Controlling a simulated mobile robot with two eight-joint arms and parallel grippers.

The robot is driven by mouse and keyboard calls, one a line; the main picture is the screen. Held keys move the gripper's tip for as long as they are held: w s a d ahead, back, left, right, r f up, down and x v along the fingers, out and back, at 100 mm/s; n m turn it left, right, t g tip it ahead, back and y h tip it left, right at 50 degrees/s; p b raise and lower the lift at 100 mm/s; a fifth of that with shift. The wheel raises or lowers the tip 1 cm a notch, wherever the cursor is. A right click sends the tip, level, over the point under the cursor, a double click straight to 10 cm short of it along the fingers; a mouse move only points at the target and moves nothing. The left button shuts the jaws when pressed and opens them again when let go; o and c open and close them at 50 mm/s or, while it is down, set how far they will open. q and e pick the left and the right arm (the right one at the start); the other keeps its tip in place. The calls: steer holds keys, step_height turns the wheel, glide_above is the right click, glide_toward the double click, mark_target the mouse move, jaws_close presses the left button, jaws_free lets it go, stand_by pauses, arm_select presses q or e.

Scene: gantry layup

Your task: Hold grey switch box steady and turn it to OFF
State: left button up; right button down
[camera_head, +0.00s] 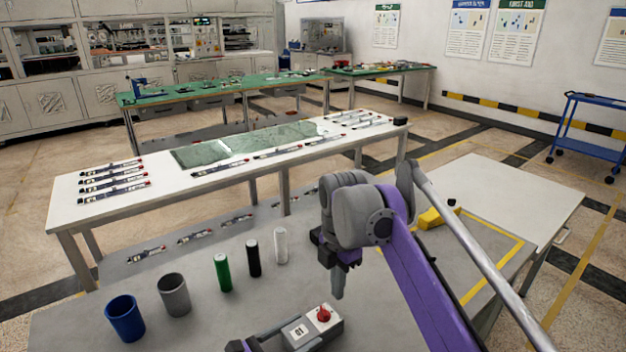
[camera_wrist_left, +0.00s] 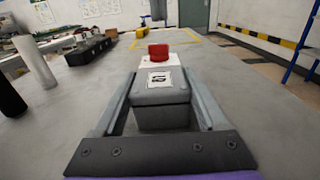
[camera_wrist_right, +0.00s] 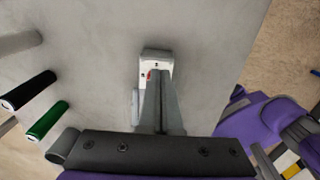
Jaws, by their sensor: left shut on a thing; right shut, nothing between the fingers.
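The grey switch box (camera_head: 302,332) lies on the grey table at the bottom of the head view, with a white top end, a label and a red knob (camera_head: 323,315). In the left wrist view the box (camera_wrist_left: 160,92) sits between the fingers of my left gripper (camera_wrist_left: 160,106), which is shut on it; the red knob (camera_wrist_left: 158,51) stands beyond. My right gripper (camera_head: 338,293) is shut and empty, pointing down above the knob. In the right wrist view its fingers (camera_wrist_right: 161,76) hide most of the knob; a sliver of red shows beside them. I cannot read the knob's setting.
A blue cup (camera_head: 125,319), a grey cup (camera_head: 174,296) and green (camera_head: 222,273), black (camera_head: 253,258) and white (camera_head: 281,246) cylinders stand left of the box. A yellow block (camera_head: 438,217) lies behind my right arm. A long white table (camera_head: 150,205) stands farther back.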

mark_target(332, 310)
steer(key=shift+f, duration=1.85)
steer(key=shift+s+a, duration=0.25)
steer(key=shift+a, duration=0.3)
steer(key=shift+w+a, duration=0.15)
steer(key=shift+w, duration=0.1)
stand_by(0.4)
steer(key=shift+w+d+r, duration=0.1)
steer(key=shift+w+d, duration=0.15)
steer(key=shift+w, duration=0.05)
step_height(332, 310, up, 6)
steer(key=shift+f, duration=0.1)
stand_by(0.3)
